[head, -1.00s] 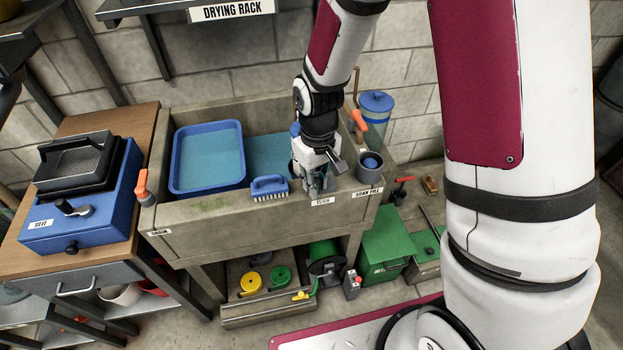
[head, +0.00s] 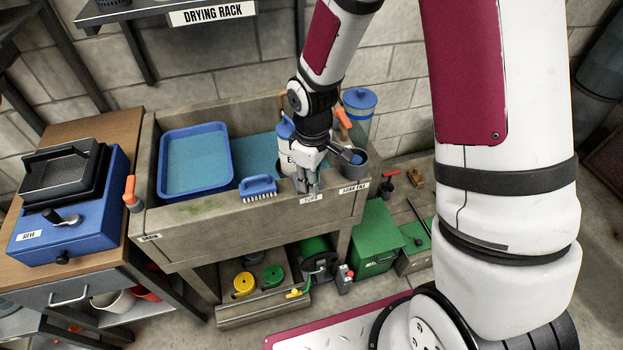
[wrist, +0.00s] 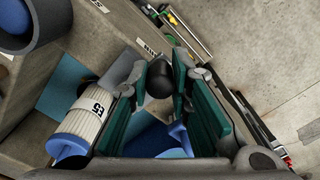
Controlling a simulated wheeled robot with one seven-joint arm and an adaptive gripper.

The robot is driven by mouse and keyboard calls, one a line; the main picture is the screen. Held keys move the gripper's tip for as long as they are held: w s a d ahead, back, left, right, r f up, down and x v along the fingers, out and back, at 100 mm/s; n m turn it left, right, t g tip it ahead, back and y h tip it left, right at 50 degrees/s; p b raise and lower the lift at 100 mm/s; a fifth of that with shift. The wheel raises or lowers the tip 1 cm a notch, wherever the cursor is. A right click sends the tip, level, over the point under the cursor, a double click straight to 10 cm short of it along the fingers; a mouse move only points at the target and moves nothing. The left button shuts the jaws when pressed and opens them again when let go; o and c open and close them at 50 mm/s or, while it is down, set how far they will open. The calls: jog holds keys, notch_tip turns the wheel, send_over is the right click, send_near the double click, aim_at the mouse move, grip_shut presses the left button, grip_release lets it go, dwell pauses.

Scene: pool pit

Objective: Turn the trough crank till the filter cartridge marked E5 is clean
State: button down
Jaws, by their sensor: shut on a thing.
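The filter cartridge marked E5 (wrist: 88,115) is a pale ribbed cylinder with blue end caps, left of my fingers in the wrist view. In the head view the cartridge (head: 288,158) shows just left of my gripper, partly hidden by it. It looks mostly off-white; I cannot tell if any dirt is left. My gripper (head: 308,188) is at the front wall of the stone trough (head: 220,222). In the wrist view its teal finger pads are shut on the dark knob of the trough crank (wrist: 160,80). The rest of the crank is largely hidden.
A blue tray (head: 195,190) sits in the trough's left part. A blue brush (head: 258,187) lies on the front rim left of my gripper. A grey pail (head: 353,167) stands close on the right. Orange-handled levers (head: 131,190) stick up at the trough's ends.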

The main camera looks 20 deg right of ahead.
jog(key=c, duration=1.4)
grip_release()
jog(key=shift+c, duration=0.2)
jog(key=shift+r, duration=0.1)
notch_tip(320, 180, up, 12)
